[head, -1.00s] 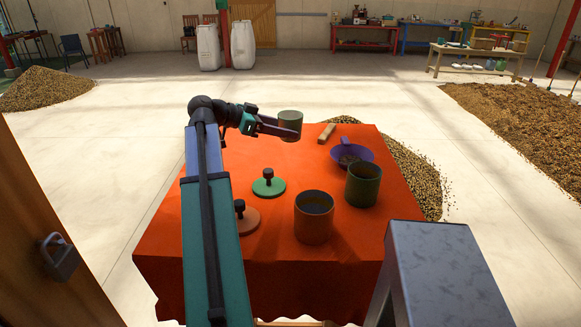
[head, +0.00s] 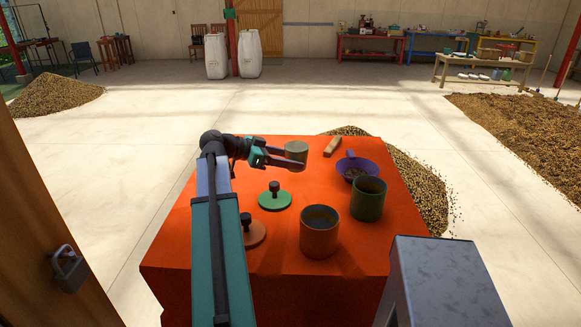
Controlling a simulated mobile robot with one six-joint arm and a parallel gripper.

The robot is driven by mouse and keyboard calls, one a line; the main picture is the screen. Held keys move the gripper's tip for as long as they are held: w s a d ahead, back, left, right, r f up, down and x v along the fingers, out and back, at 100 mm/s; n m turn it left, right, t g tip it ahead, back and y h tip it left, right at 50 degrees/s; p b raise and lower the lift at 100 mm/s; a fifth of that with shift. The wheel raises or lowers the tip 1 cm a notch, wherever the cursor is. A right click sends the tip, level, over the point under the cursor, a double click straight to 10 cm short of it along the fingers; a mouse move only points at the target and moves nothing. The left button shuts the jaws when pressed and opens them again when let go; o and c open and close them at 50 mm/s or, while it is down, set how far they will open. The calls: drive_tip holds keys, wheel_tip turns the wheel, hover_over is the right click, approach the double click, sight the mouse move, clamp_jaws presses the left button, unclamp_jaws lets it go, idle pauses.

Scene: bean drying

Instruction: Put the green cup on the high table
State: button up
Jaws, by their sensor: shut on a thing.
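My gripper (head: 281,161) is shut on a small grey-green cup (head: 296,149). The cup is upright over the far part of the table with the orange-red cloth (head: 345,268). I cannot tell whether its base touches the cloth. One finger crosses its lower front and hides part of it. A larger dark green pot (head: 368,200) stands open at the right of the same table. A tall grey metal-topped stand (head: 438,270) is at the near right, partly out of frame. I cannot tell which of the two is called the high table.
A green lid (head: 275,199), a brownish lid (head: 252,232) and an open brown pot (head: 319,234) are on the cloth. A purple pan (head: 357,166) and a wooden block (head: 332,146) lie at the far right. A wooden door (head: 50,210) with a padlock is near left.

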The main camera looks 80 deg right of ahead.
drive_tip(key=shift+f, duration=0.15)
drive_tip(key=shift+f+p, duration=0.55)
drive_tip(key=shift+f, duration=1.3)
drive_tip(key=shift+f, duration=0.15)
drive_tip(key=o, duration=1.3)
drive_tip(key=shift+o, duration=0.2)
drive_tip(key=shift+r, duration=0.2)
drive_tip(key=b+v, duration=0.3)
drive_tip(key=v, duration=0.9)
drive_tip(key=shift+d, duration=0.1)
